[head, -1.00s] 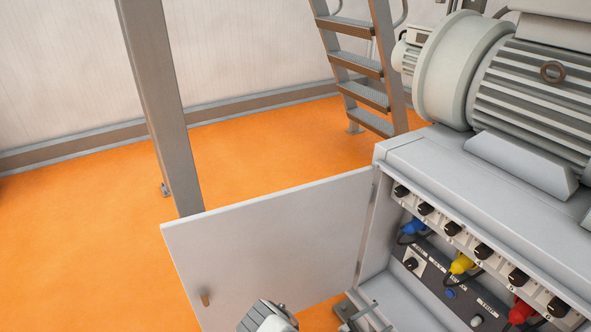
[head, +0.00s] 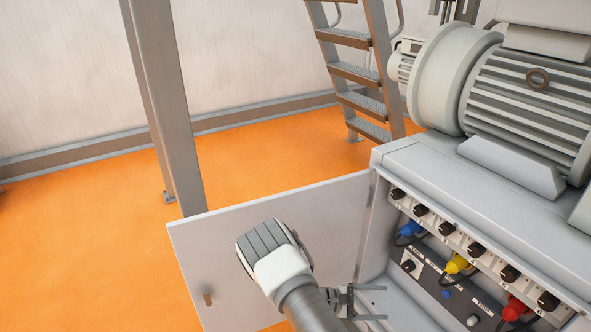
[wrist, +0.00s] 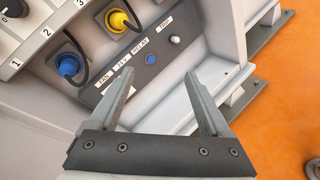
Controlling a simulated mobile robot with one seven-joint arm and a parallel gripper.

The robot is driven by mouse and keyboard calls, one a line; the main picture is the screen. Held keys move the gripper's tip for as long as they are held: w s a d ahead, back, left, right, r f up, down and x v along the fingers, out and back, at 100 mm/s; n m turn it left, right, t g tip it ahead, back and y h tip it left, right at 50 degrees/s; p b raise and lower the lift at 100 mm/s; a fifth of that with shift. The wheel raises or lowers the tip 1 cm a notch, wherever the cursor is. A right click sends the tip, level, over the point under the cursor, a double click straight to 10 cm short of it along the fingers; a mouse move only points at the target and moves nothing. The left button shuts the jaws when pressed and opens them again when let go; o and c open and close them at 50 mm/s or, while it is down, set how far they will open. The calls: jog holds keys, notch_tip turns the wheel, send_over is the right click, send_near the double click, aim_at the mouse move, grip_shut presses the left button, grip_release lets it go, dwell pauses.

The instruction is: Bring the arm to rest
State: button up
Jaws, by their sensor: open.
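My gripper (head: 372,303) is in the lower middle of the head view, at the mouth of the open cabinet (head: 432,160). Its two fingers are spread apart with nothing between them. In the wrist view my gripper (wrist: 165,100) is also open and empty, facing the inside of the cabinet. Beyond the fingers is a dark panel (wrist: 165,40) with a blue button (wrist: 151,59) and a white knob (wrist: 176,39). My arm rises from the bottom edge of the head view, in front of the cabinet door.
The cabinet door (head: 225,240) stands open to the left of my gripper. Blue (head: 411,228), yellow (head: 456,264) and red (head: 514,308) plugs sit below a row of black knobs. A large motor (head: 520,95) is on top. A post (head: 165,110) and ladder (head: 358,75) stand behind; orange floor is clear at left.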

jog(key=s+a+r+m+g+y, duration=0.1)
jog(key=s+r+m+y, duration=0.15)
jog(key=r, duration=0.65)
jog(key=s+a+r+m+g+y, duration=0.1)
jog(key=s+r+m+y, duration=0.2)
jog(key=r, duration=0.6)
jog(key=s+a+r+m+g+y, duration=0.1)
jog(key=s+a+r+m+y, duration=0.2)
jog(key=r, duration=0.6)
jog(key=s+a+r+m+t+y, duration=0.2)
jog(key=s+r+t+y, duration=0.15)
jog(key=s+r, duration=0.35)
jog(key=s+a+r+m+t+y, duration=0.2)
jog(key=s+r+t+y, duration=0.15)
jog(key=s+r, duration=0.35)
notch_tip(320, 180, up, 18)
jog(key=p, duration=1.8)
jog(key=shift+d, duration=0.15)
jog(key=shift+n, duration=0.25)
jog(key=c, duration=0.5)
jog(key=shift+s, duration=0.15)
